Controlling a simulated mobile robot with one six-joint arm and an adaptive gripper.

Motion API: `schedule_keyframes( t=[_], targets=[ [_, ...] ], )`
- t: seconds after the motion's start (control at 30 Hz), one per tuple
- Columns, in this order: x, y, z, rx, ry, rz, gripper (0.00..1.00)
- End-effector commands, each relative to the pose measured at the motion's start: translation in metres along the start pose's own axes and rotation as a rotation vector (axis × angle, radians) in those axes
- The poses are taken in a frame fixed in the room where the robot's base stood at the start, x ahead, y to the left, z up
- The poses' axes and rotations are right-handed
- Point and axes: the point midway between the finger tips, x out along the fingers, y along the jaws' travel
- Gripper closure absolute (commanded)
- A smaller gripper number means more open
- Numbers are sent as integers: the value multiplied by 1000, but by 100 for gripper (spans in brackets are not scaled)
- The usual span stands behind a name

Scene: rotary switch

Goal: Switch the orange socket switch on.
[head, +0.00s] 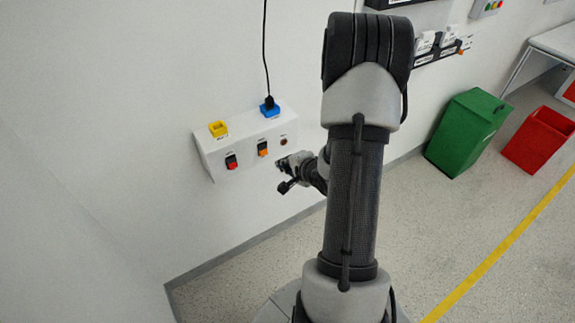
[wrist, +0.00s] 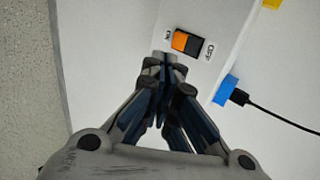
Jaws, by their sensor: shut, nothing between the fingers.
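The orange socket switch (head: 263,149) is on the front of the white wall box (head: 207,151), between a red switch and a small round dark part. In the wrist view the switch (wrist: 187,42) is a rocker with an orange half beside the ON label and a black half beside the OFF label. My gripper (wrist: 165,62) is shut and empty, its fingertips just below the orange half in the wrist view; I cannot tell whether they touch the box. In the head view my gripper (head: 281,163) is right of and below the switch.
A red switch (head: 231,162) and a yellow socket (head: 218,129) are at the box's left. A blue socket (head: 270,110) on top holds a black plug with a hanging cable (head: 264,50). Green (head: 467,132) and red bins (head: 540,139) stand at right.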

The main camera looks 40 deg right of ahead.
Motion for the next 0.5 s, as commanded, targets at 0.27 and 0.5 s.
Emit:
schedule_keyframes(
  t=[0.27,0.5],
  targets=[
    [62,3,2,-3,-3,0,100],
    [87,-15,1,-3,-1,-1,100]
  ],
)
